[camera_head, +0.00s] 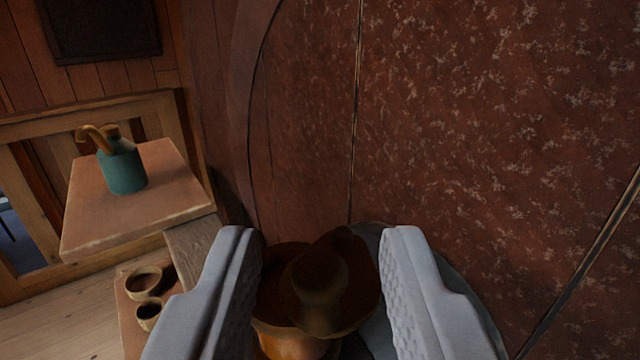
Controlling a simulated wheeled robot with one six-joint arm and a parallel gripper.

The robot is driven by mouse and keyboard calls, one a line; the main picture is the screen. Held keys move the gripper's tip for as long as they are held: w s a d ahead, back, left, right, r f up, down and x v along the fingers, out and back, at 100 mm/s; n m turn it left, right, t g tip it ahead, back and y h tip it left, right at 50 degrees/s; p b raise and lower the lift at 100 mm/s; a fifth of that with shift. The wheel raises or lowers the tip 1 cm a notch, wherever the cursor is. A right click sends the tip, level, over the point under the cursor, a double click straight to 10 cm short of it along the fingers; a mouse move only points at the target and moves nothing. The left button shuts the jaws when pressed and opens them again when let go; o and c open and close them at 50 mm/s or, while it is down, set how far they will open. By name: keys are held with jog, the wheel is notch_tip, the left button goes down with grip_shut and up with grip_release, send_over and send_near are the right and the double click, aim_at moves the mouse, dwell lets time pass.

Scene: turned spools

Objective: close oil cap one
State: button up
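My gripper (320,238) is at the bottom centre, its two pale grey fingers spread wide apart. Between and beyond the fingers is a dark brown, wide-rimmed vessel (272,318) with an orange-brown lower part. A rounded dark brown piece (318,285), cap-like, sits in or over its mouth and leans up to the right. I cannot tell whether this is the oil cap, or whether it is seated. I see no clear contact between the fingers and the vessel, whose sides are partly hidden by them.
A teal jar (122,168) with a curved wooden piece stands on a wooden stand (165,205) at the left. Two small brown bowls (143,281) (149,312) sit lower down. A large mottled red-brown wall (480,130) fills the right. A grey rounded surface (372,240) lies behind the vessel.

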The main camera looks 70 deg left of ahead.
aim_at(262, 295)
jog(key=shift+x, duration=0.9)
grip_shut()
jog(key=shift+s+m+t, duration=0.15)
jog(key=shift+m+t, duration=0.15)
jog(key=shift+t, duration=0.1)
jog(key=m+t+h, duration=0.2)
jog(key=t, duration=0.1)
jog(key=s+a+m+t+h, duration=0.1)
jog(key=shift+t, duration=0.3)
jog(key=shift+s+a+m+t+h, duration=0.1)
jog(key=shift+a+m+t+h, duration=0.15)
jog(key=shift+m+t+h, duration=0.8)
jog(key=shift+s+a+m+t+h, duration=0.1)
jog(key=shift+a+m+t+h, duration=0.15)
jog(key=shift+m+t+h, duration=0.8)
